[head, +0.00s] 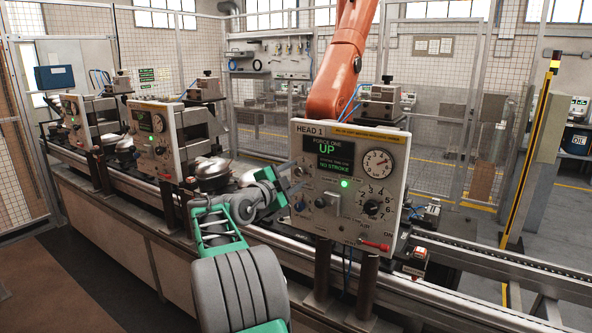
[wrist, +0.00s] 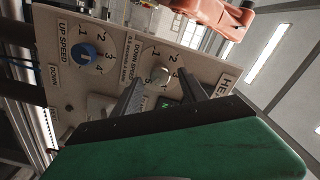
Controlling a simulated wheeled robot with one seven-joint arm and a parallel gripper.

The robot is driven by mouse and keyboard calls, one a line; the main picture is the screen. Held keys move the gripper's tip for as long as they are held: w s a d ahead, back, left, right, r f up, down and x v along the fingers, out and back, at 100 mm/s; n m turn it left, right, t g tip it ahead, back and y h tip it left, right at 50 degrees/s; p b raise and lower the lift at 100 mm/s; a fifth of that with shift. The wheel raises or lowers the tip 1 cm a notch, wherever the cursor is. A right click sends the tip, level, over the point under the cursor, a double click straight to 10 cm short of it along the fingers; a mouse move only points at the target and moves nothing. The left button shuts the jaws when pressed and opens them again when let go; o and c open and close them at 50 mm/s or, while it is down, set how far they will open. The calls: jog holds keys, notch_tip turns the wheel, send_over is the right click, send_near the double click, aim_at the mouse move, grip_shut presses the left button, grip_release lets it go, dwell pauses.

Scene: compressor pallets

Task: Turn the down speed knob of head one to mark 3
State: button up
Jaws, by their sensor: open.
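The head one box (head: 345,185) carries a "HEAD 1" label and a screen reading "UP" and "NO STROKE". In the wrist view its panel is turned on its side. The down speed knob (wrist: 160,75), small and greyish, sits inside a ring of numbers there. My gripper (wrist: 158,79) is open, with one dark finger on each side of this knob. I cannot tell whether the fingers touch it, and its pointer is not readable. In the head view my gripper (head: 286,177) is at the left part of the box.
The blue up speed knob (wrist: 87,55) is left of the down speed knob in the wrist view. The box also has a dial gauge (head: 377,163), a black numbered knob (head: 371,207) and a red lever (head: 375,245). Another similar box (head: 154,143) stands farther left along the line.

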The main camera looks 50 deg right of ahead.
jog(key=shift+d, duration=0.65)
jog(key=shift+c, duration=0.4)
grip_shut()
